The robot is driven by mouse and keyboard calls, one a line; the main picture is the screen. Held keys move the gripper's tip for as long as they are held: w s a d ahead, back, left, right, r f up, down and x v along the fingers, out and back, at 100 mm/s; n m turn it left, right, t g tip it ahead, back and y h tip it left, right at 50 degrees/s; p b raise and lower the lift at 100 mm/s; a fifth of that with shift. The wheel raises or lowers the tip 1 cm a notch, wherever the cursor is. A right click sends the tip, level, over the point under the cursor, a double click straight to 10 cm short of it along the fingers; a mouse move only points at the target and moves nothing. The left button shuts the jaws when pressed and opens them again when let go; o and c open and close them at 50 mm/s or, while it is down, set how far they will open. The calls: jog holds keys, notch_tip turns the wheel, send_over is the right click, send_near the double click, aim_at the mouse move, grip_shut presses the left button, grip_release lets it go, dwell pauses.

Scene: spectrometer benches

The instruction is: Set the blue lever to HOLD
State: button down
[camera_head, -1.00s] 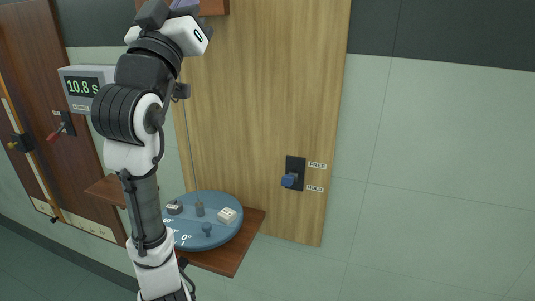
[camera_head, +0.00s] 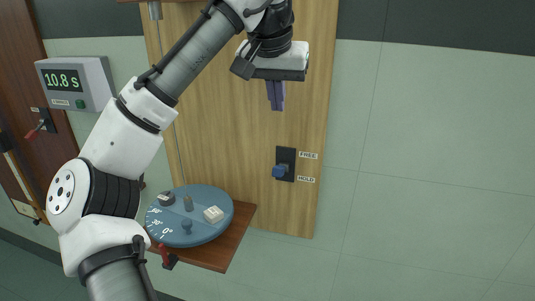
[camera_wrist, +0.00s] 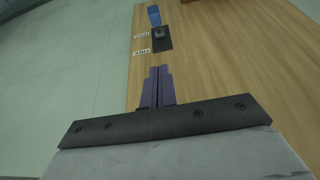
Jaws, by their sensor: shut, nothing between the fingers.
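The blue lever (camera_head: 279,171) sticks out from a dark plate (camera_head: 286,155) on the wooden panel. The FREE label (camera_head: 308,155) is beside the plate's upper part and the HOLD label (camera_head: 306,179) beside its lower end. The knob shows in the lower half of the plate; I cannot tell its exact setting. My gripper (camera_head: 276,104) is shut and empty, its purple fingers pointing down above the lever, apart from it. In the wrist view, my fingers (camera_wrist: 158,72) point toward the plate (camera_wrist: 163,42) and the blue lever (camera_wrist: 154,16).
A round blue turntable (camera_head: 213,235) with small blocks and posts sits on a wooden shelf (camera_head: 243,222) at lower left. A red-handled part (camera_head: 164,254) is at the shelf's front. A timer (camera_head: 76,83) reads 10.8 s. The wall right of the panel (camera_head: 430,170) is bare.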

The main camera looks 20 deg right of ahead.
jog(key=shift+a, duration=0.1)
jog(key=shift+f, duration=0.1)
jog(key=p, duration=0.1)
send_over(279, 166)
jog(key=f, duration=0.9)
jog(key=shift+w+f, duration=0.15)
jog(key=shift+w, duration=0.15)
jog(key=shift+s+a+f+p, duration=0.15)
jog(key=shift+s+f, duration=0.1)
jog(key=shift+f, duration=0.35)
jog(key=shift+s+a+f+p, duration=0.1)
jog(key=shift+s+f+p, duration=0.15)
jog(key=shift+f, duration=0.35)
jog(key=shift+s+a+f+p, duration=0.1)
jog(key=shift+s+f, duration=0.15)
jog(key=shift+f, duration=0.35)
jog(key=shift+w+f, duration=0.1)
